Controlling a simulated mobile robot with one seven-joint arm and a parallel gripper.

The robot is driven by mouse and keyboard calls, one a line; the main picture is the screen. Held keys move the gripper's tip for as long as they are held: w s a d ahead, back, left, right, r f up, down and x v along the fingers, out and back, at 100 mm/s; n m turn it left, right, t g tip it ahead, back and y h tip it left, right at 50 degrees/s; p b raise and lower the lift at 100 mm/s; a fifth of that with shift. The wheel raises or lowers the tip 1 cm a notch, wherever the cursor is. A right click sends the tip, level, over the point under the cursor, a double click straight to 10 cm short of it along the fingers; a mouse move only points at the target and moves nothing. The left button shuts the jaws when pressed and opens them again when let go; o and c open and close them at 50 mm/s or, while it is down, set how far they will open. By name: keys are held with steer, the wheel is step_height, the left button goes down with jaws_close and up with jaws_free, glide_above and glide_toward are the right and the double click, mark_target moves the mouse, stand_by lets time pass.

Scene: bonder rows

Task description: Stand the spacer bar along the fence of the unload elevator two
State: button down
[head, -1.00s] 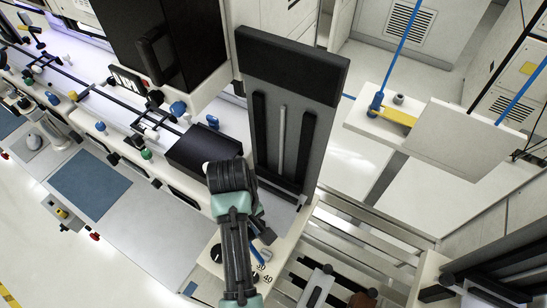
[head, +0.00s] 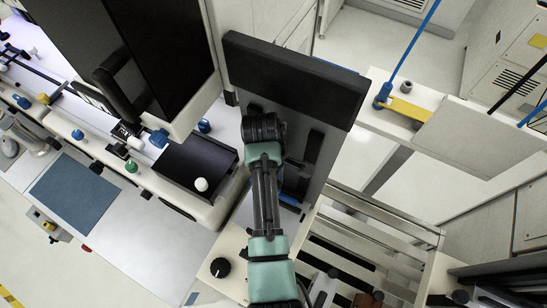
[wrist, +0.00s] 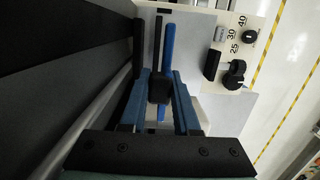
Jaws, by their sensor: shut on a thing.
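The spacer bar appears as a narrow blue bar (wrist: 168,45) in the wrist view. My gripper (wrist: 160,90) is shut on it, with dark tips around its middle, and the bar runs lengthwise up the picture. A thin black strip (wrist: 157,38) lies just left of the bar, close beside it; I cannot tell whether they touch or whether this strip is the fence. The tall dark grey elevator (head: 290,78) stands behind my arm in the head view, which hides my gripper. A little blue (head: 289,200) shows low beside the arm there.
The pale panel with black knobs (wrist: 235,75) and numbers lies right of the bar. A dark wall with a silver rod (wrist: 85,120) is close on the left. In the head view, a black tray (head: 197,165) is left of my arm and metal rails (head: 370,220) are right.

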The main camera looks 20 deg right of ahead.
steer(key=shift+w+f, duration=0.1)
steer(key=shift+w, duration=0.1)
steer(key=shift+s, duration=0.1)
steer(key=shift+s+p, duration=0.1)
steer(key=shift+p, duration=0.25)
steer(key=shift+f+b, duration=1.6)
steer(key=shift+f, duration=0.8)
steer(key=shift+d+f+b, duration=0.1)
steer(key=shift+f+b, duration=0.75)
steer(key=shift+f, duration=0.6)
steer(key=shift+f, duration=0.25)
steer(key=shift+f+b, duration=0.6)
steer(key=shift+f, duration=0.05)
